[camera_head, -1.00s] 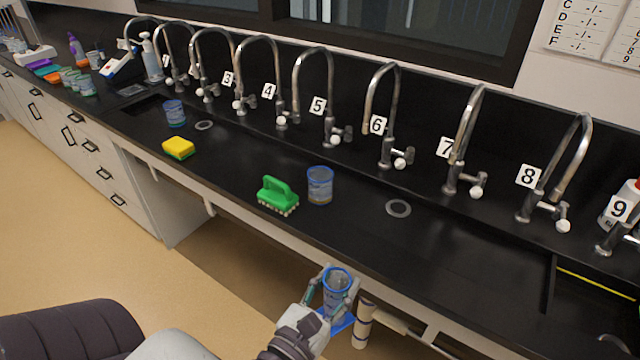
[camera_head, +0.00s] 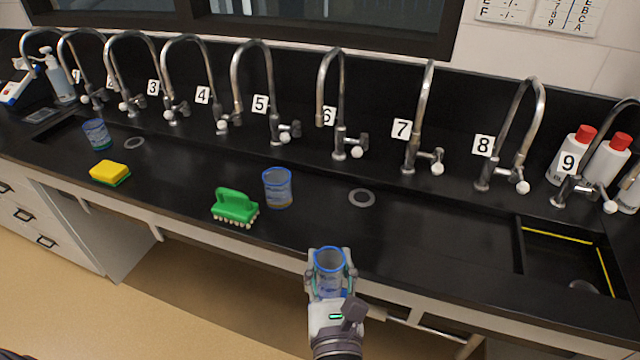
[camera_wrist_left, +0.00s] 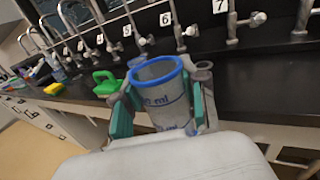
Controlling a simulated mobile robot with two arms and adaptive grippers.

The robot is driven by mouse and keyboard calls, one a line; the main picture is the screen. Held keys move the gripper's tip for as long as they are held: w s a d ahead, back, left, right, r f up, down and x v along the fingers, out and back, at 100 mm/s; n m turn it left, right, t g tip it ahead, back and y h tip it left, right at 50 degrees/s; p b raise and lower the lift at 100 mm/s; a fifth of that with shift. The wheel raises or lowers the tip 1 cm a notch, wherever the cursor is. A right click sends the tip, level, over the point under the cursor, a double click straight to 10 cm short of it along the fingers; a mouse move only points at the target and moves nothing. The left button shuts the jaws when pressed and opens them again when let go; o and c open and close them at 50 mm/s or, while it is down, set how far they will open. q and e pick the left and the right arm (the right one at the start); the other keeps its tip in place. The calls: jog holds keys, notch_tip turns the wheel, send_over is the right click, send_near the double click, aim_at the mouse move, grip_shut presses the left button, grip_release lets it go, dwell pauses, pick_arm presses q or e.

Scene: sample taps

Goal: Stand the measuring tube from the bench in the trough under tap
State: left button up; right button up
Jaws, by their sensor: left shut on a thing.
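My left gripper (camera_head: 330,283) is shut on a clear measuring tube with a blue rim (camera_head: 329,260). It holds the tube upright in front of the trough's front edge. In the left wrist view the tube (camera_wrist_left: 160,92) sits between the two fingers and shows blue "ml" marks. The black trough (camera_head: 430,228) runs along the wall under a row of numbered taps, with tap 6 (camera_head: 341,110) and tap 7 (camera_head: 420,120) beyond the gripper. Two similar blue-rimmed tubes stand in the trough, one near tap 5 (camera_head: 277,188) and one at the left (camera_head: 96,133). My right gripper is not in view.
A green brush (camera_head: 236,206) and a yellow sponge (camera_head: 109,172) lie along the trough's front side. A drain ring (camera_head: 361,198) lies in front of tap 6. White bottles with red caps (camera_head: 573,153) stand near tap 9. A sunken basin (camera_head: 565,255) is at the right.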

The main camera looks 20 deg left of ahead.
pick_arm(q)
jog(key=f+b+x, duration=0.1)
jog(key=b+x, duration=0.1)
jog(key=x, duration=1.3)
jog(key=f+b+x, duration=0.2)
jog(key=x, duration=1.3)
jog(key=shift+w+f, duration=0.25)
jog(key=shift+s+b, duration=0.1)
jog(key=shift+b, duration=0.2)
jog(key=o, duration=1.1)
jog(key=shift+f, duration=0.1)
